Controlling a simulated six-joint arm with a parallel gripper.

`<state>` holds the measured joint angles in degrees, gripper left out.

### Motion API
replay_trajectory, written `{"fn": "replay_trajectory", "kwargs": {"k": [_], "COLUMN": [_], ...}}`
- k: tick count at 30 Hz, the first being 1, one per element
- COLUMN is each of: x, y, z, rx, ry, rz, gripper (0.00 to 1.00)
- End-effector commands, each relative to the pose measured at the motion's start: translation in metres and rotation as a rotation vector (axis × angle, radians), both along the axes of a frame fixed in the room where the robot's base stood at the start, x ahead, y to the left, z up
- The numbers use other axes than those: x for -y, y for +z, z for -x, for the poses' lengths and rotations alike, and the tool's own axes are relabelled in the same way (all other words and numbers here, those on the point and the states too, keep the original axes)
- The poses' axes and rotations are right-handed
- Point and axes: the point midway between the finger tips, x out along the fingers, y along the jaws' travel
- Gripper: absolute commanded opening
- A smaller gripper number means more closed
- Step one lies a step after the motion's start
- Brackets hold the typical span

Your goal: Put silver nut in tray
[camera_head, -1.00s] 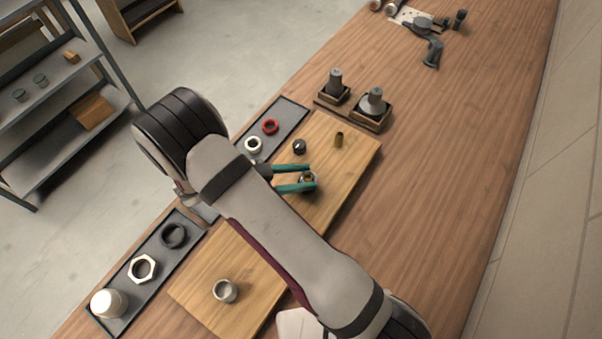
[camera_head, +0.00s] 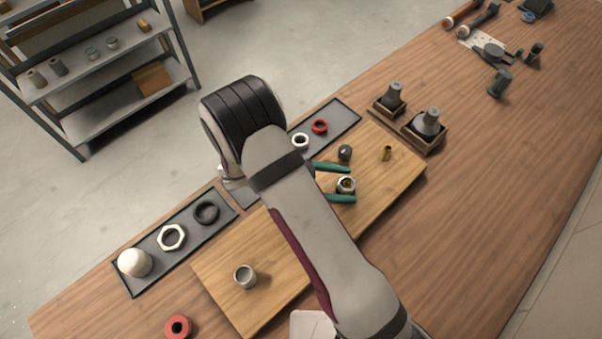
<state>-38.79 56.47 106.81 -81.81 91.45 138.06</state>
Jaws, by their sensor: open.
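A silver nut-like fitting (camera_head: 346,185) with a brass-coloured centre sits on the wooden board. My gripper (camera_head: 352,184) is open, with one teal finger above it and one below it in the picture. I cannot tell whether either finger touches it. A smaller dark grey, silvery nut-like piece (camera_head: 345,152) lies just above the upper finger. One dark tray (camera_head: 344,104) behind the board holds a white ring and a red ring. Another dark tray (camera_head: 133,291) at the left holds a white dome, a pale hex nut (camera_head: 171,237) and a black ring. My arm hides the area between the trays.
The wooden board (camera_head: 222,283) also carries a silver cup-shaped fitting (camera_head: 245,276) and a brass piece (camera_head: 386,153). A red ring (camera_head: 177,327) lies at the front left. Wooden holders (camera_head: 425,140) with dark fittings stand beyond the board.

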Motion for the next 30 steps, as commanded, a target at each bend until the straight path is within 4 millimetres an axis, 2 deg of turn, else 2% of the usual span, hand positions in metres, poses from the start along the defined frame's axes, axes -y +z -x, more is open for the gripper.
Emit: {"fn": "replay_trajectory", "kwargs": {"k": [2, 4, 8, 12, 18, 22, 26, 29, 30], "x": [-0.004, -0.019, -0.056, -0.097, -0.136, -0.146, -0.145, -0.124, -0.107], "y": [0.007, 0.013, 0.022, 0.039, 0.055, 0.06, 0.062, 0.081, 0.095], "z": [0.0, 0.002, 0.008, 0.014, 0.019, 0.021, 0.021, 0.021, 0.025], "rx": [0.003, 0.005, 0.004, 0.004, 0.003, 0.001, -0.008, -0.139, -0.244], "ry": [0.001, 0.003, 0.003, 0.003, 0.001, 0.001, -0.003, -0.033, -0.049], "rz": [0.0, -0.001, -0.003, -0.003, -0.001, 0.0, -0.004, -0.065, -0.123], "gripper": [0.74, 0.74, 0.74, 0.74, 0.74, 0.74, 0.74, 0.74, 0.74]}}
